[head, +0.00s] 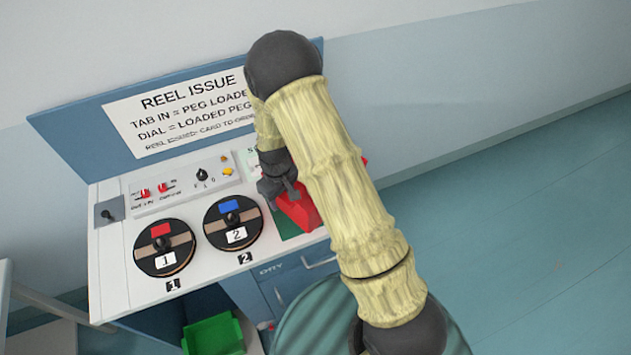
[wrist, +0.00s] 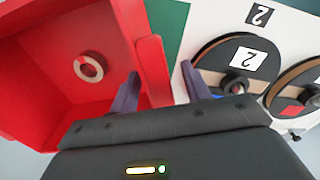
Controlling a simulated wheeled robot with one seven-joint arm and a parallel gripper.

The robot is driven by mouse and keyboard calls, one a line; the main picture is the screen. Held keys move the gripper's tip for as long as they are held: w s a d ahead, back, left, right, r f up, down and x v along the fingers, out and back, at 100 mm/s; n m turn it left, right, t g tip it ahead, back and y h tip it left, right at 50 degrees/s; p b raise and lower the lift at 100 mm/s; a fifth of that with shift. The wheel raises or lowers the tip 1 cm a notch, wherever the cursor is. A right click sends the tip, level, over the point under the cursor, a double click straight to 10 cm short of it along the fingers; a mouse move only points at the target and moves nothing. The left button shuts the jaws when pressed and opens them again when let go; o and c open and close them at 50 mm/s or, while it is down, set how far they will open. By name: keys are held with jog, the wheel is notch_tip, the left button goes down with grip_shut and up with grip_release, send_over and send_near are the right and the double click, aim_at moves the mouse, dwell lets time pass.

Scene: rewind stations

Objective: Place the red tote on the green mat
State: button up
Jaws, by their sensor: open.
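The red tote (head: 299,213) is at the right part of the white counter, partly hidden behind my arm. Green mat (head: 284,226) shows along its left side, so the tote appears to sit on the mat; the contact itself is hidden. In the wrist view the open tote (wrist: 55,75) fills the left side, with a pale ring (wrist: 88,67) inside. A strip of the mat (wrist: 167,25) shows beside it. My gripper (head: 280,189) is at the tote's left edge. In the wrist view its open fingers (wrist: 159,88) stand on either side of the tote's near wall, apart.
Two round dials, one with a red tab (head: 165,248) and one with a blue tab (head: 233,222), lie left of the tote. A switch panel (head: 182,188) and a blue sign board (head: 90,132) stand behind. A green bin (head: 213,336) is below the counter. The floor at right is clear.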

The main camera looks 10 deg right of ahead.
grip_shut()
jog(key=shift+r, duration=0.1)
jog(key=shift+w+r, duration=0.1)
jog(key=shift+r, duration=0.3)
notch_tip(320, 180, up, 9)
jog(key=b, duration=0.2)
jog(key=shift+r+b, duration=0.1)
jog(key=shift+b, duration=0.3)
dwell(0.6)
